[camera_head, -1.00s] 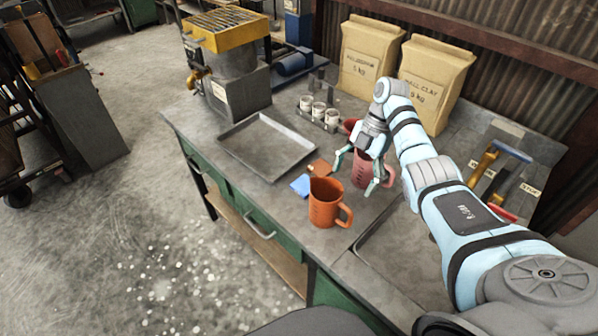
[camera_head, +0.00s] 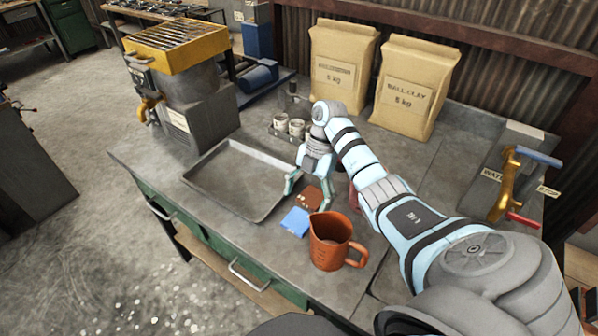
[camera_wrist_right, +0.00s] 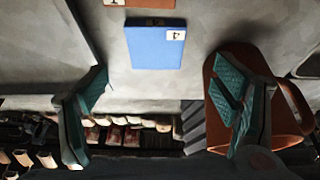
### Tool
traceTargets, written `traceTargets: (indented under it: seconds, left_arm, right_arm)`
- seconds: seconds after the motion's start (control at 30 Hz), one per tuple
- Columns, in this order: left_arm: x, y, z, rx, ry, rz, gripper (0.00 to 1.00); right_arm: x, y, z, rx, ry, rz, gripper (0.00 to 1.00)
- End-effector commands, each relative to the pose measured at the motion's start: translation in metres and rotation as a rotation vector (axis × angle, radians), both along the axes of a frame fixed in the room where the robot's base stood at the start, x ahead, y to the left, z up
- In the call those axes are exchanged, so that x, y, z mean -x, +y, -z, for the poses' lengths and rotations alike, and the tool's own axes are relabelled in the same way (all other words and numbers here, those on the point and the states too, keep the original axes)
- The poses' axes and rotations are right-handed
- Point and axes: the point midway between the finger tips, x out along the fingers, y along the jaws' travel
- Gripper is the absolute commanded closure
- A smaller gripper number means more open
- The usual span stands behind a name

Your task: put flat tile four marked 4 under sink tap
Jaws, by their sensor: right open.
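The blue flat tile (camera_head: 296,221) lies on the bench beside the orange jug. In the right wrist view the blue tile (camera_wrist_right: 155,45) shows a white label with a 4. My right gripper (camera_head: 308,191) is open and empty above the tiles, close to the tray's right edge. In the wrist view its fingers stand wide apart, with the blue tile ahead between them. A brass tap (camera_head: 506,187) with a blue and a red handle stands at the right of the bench. My left gripper is not in view.
A brown tile (camera_head: 308,199) lies just behind the blue one. The orange jug (camera_head: 331,240) stands close in front right. An empty metal tray (camera_head: 205,182) lies to the left. A pinkish mug is mostly hidden behind my arm. Two clay bags (camera_head: 412,88) stand at the back.

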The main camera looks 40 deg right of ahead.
Motion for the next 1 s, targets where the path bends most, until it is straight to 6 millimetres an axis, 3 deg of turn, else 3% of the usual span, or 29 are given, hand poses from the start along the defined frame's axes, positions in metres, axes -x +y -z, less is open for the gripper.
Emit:
traceTargets:
  seconds: [0.3, 0.53, 0.9, 1.0]
  left_arm:
    - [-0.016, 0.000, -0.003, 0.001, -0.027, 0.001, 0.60]
    - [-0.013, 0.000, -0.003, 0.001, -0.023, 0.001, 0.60]
    - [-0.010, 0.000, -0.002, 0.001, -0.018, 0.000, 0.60]
    - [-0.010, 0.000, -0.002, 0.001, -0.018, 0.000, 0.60]
  right_arm:
    - [0.005, 0.018, 0.046, -0.002, 0.000, -0.003, 0.18]
    - [0.005, 0.020, 0.050, 0.000, -0.001, -0.004, 0.18]
    - [0.005, 0.020, 0.050, 0.000, -0.001, -0.004, 0.76]
    - [0.005, 0.019, 0.050, 0.000, -0.001, -0.004, 0.78]
